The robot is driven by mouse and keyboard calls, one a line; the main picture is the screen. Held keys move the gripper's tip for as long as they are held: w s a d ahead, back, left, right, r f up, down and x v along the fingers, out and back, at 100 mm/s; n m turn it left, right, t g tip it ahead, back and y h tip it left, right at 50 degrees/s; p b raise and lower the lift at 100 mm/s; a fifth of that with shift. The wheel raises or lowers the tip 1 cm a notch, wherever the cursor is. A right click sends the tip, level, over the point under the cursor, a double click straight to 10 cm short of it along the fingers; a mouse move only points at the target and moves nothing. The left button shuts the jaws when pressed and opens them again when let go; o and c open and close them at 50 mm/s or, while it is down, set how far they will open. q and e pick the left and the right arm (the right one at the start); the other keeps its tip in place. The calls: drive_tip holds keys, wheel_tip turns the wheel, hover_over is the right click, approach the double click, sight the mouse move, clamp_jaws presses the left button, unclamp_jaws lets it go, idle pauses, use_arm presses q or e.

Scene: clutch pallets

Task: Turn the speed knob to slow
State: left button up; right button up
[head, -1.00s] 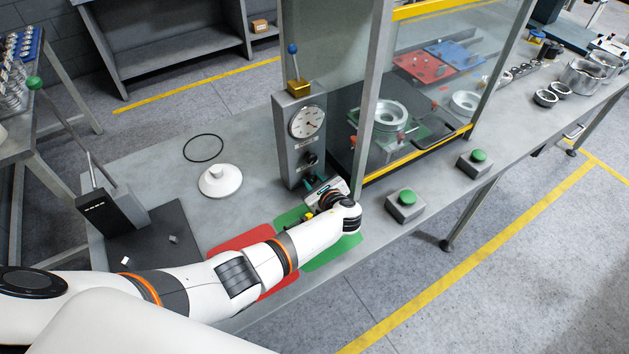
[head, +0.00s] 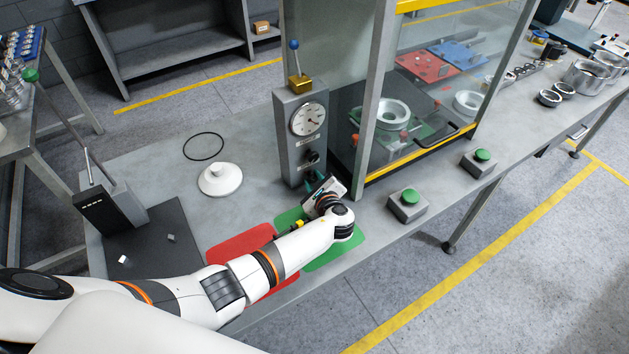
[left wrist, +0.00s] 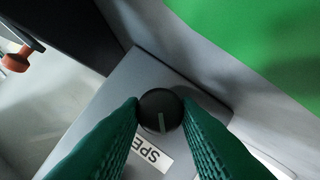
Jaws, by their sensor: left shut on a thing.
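The speed knob (left wrist: 160,110) is a small black round knob with a pale line on the grey panel of the control post (head: 297,150). In the left wrist view its line points toward a white label (left wrist: 149,153) whose visible letters read SPE. My left gripper (left wrist: 160,113) has its two green fingers on either side of the knob, shut on it. In the head view the gripper is at the lower front of the post, and the wrist partly hides the contact. My right gripper is not in view.
A dial gauge (head: 307,119) and a blue-ball lever (head: 294,46) sit on the post. A glazed cage (head: 372,110) stands close at its right. Green-button boxes (head: 407,204) are at the front edge. A white disc (head: 220,179) lies to the left.

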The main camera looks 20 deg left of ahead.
use_arm(q)
drive_tip(key=o, duration=0.9)
drive_tip(key=shift+o, duration=0.2)
drive_tip(key=v, duration=1.2)
drive_tip(key=shift+b, duration=0.4)
